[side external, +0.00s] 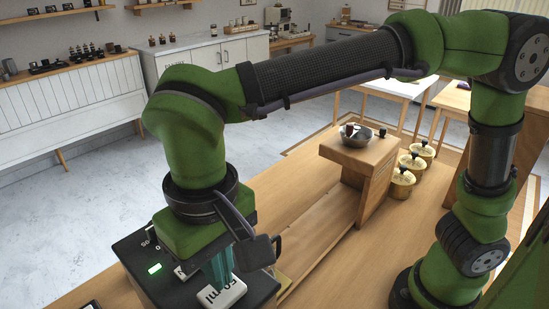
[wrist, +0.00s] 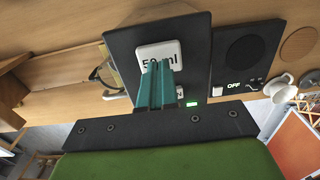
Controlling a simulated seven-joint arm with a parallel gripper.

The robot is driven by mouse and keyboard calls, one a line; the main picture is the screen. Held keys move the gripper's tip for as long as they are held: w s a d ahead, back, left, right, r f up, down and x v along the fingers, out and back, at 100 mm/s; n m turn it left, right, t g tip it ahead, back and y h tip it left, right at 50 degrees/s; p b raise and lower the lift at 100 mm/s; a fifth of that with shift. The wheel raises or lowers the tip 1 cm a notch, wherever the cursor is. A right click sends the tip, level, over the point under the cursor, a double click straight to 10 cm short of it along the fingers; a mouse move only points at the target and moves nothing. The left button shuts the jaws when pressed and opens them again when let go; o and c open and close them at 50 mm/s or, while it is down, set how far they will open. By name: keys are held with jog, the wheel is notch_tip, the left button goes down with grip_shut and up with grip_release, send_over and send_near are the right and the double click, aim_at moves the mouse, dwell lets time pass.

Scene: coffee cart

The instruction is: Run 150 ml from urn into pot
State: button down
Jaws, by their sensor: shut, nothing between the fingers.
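A dark dispenser box (side external: 150,250) stands below my gripper, with a lit green light (side external: 154,268) and a white key (side external: 229,296) marked "50 ml". In the wrist view the white key (wrist: 150,50) lies at my fingertips and is partly covered by them. My gripper (side external: 222,284) is shut and empty, its teal fingers pointing down at this key; I cannot tell whether they touch it. A curved-handled vessel (wrist: 104,76), possibly the pot, shows in part beside the box. The urn's tank and spout cannot be made out.
In the wrist view, a black unit (wrist: 248,50) with a round plate and an "OFF" label, a white mug (wrist: 281,88) and a round wooden coaster (wrist: 298,44) are to the right. A wooden stand (side external: 364,158) bears a metal bowl (side external: 355,138), with several lidded containers (side external: 402,184) beside it.

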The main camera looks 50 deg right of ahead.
jog(key=shift+f, duration=0.95)
jog(key=shift+r, duration=0.95)
jog(key=shift+f, duration=1.05)
dwell(1.2)
jog(key=shift+r, duration=1.05)
dwell(1.4)
